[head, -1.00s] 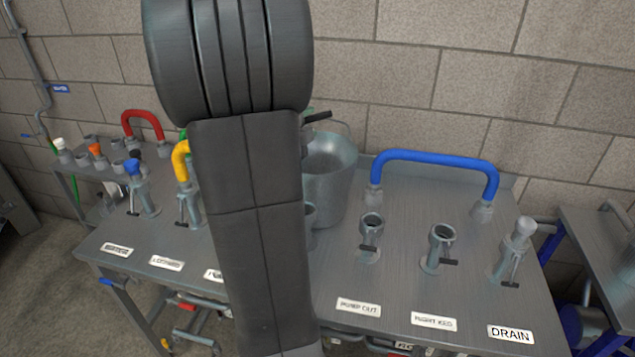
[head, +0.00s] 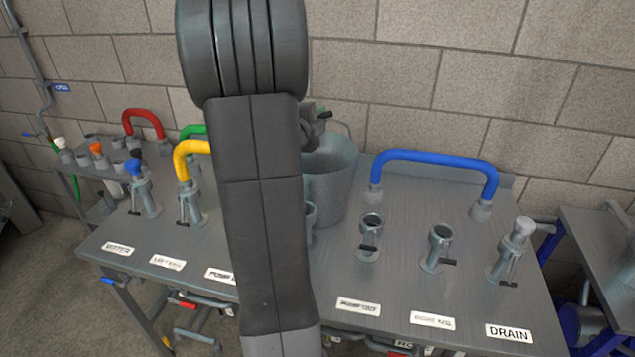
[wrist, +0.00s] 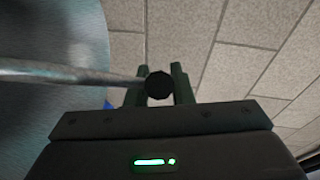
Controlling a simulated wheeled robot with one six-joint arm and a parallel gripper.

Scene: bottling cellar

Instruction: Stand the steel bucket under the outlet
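The steel bucket (head: 328,190) stands upright at the back of the metal bench, partly hidden behind my arm. Its thin bail is raised, with a black grip (head: 324,115) above the rim. My gripper (wrist: 160,85) is at this grip, its two fingers close against either side; it looks shut on it. In the wrist view the bucket's wall (wrist: 40,110) fills the left side and the bail (wrist: 70,73) runs across to the black grip (wrist: 159,86). I cannot tell which fitting is the outlet.
A blue hose (head: 435,160) arches over the bench's right part. Upright ports (head: 370,235) and a drain fitting (head: 515,245) stand at the front, above the DRAIN label (head: 509,333). Yellow (head: 188,155) and red (head: 143,118) hoses are left. A block wall closes the back.

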